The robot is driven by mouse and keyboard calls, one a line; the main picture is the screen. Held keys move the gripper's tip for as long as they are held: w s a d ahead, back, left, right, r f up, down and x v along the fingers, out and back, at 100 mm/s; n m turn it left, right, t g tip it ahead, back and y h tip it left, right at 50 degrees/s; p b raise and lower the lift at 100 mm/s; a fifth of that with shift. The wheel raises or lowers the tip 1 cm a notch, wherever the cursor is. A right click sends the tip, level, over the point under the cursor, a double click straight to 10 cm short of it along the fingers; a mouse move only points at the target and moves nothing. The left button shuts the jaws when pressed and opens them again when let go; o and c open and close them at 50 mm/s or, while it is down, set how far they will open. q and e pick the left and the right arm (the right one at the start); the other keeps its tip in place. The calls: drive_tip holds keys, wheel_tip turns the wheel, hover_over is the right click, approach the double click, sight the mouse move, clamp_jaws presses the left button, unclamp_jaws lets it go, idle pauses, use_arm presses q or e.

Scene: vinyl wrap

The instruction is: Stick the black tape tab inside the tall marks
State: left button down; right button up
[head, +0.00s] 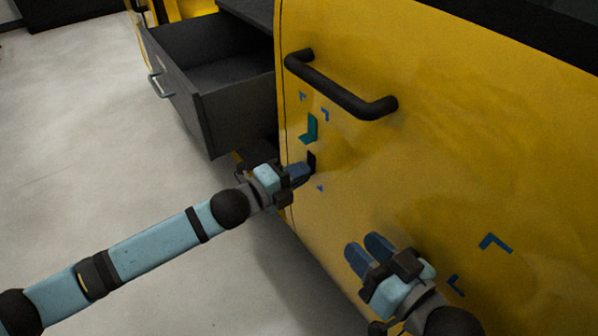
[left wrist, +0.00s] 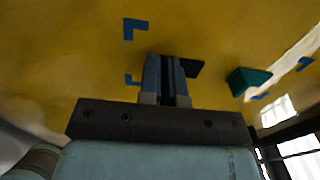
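The black tape tab (head: 311,160) is at the yellow panel (head: 430,150), below a teal tab (head: 308,128). My left gripper (head: 303,173) is at the black tab; in the left wrist view its fingers (left wrist: 166,72) are close together with a dark strip between them. The black tab (left wrist: 194,68) shows beyond the right finger, its remainder hidden. Blue corner marks (left wrist: 134,28) and (left wrist: 132,80) lie left of the fingers. I cannot tell for certain which marks are the tall ones. My right gripper (head: 368,248) is open and empty before the panel.
A black bar handle (head: 340,88) juts from the panel above the tabs. An open dark drawer (head: 235,118) stands out at the left. More blue corner marks (head: 495,242) are at the lower right. The teal tab (left wrist: 248,80) sits right of the left gripper in the wrist view.

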use_arm(q)
drive_tip(key=c, duration=1.2)
unclamp_jaws()
